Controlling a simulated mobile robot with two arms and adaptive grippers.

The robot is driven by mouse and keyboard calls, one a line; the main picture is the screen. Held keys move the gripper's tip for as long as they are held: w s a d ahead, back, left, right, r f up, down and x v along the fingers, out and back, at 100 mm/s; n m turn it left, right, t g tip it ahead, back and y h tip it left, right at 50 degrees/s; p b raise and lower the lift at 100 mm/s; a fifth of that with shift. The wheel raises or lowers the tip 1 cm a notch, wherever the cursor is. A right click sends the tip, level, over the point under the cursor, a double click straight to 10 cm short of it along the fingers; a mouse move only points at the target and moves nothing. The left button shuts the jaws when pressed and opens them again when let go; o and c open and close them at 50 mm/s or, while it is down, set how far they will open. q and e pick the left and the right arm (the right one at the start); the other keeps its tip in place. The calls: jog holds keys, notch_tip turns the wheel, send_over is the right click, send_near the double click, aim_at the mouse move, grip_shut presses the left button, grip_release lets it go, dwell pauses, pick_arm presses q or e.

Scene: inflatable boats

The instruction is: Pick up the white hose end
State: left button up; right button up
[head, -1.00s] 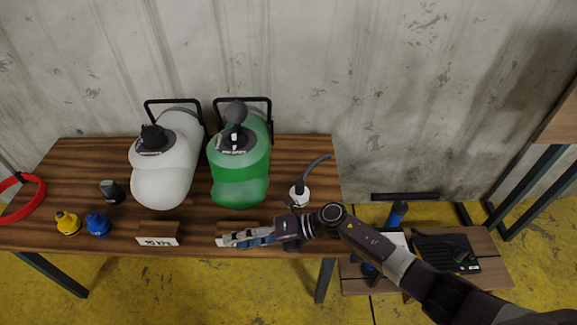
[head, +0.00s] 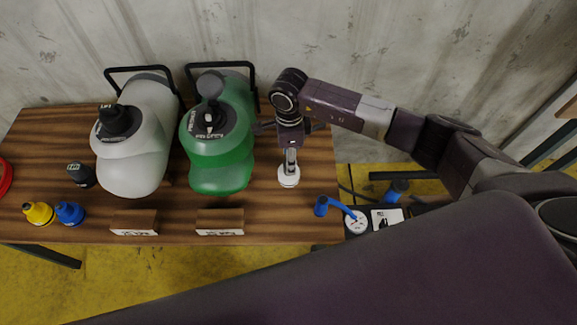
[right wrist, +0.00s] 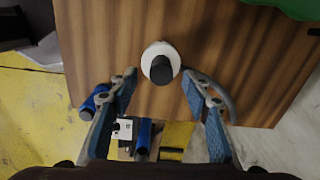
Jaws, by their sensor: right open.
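The white hose end (head: 289,180) is a round white piece with a dark stem, near the right edge of the wooden table (head: 262,215). My right gripper (head: 290,140) hangs over it, pointing down, and hides part of it. In the right wrist view, the white hose end (right wrist: 150,51) lies just beyond the open fingertips (right wrist: 160,78), roughly centred between them, with nothing gripped. My left gripper is not in view.
A green canister (head: 222,160) and a white one (head: 133,160) stand left of the gripper. Yellow (head: 38,212) and blue caps (head: 69,212) and two labelled blocks line the front. A lower table with a blue-handled tool (head: 335,207) and a gauge (head: 356,222) is at right.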

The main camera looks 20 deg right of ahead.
aim_at(284, 180)
notch_tip(284, 180, down, 3)
jog(key=shift+r, duration=0.1)
jog(key=shift+f, duration=0.5)
jog(key=c, duration=0.5)
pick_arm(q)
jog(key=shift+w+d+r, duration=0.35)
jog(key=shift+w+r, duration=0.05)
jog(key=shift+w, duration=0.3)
pick_arm(e)
jog(key=shift+w, duration=0.1)
grip_shut()
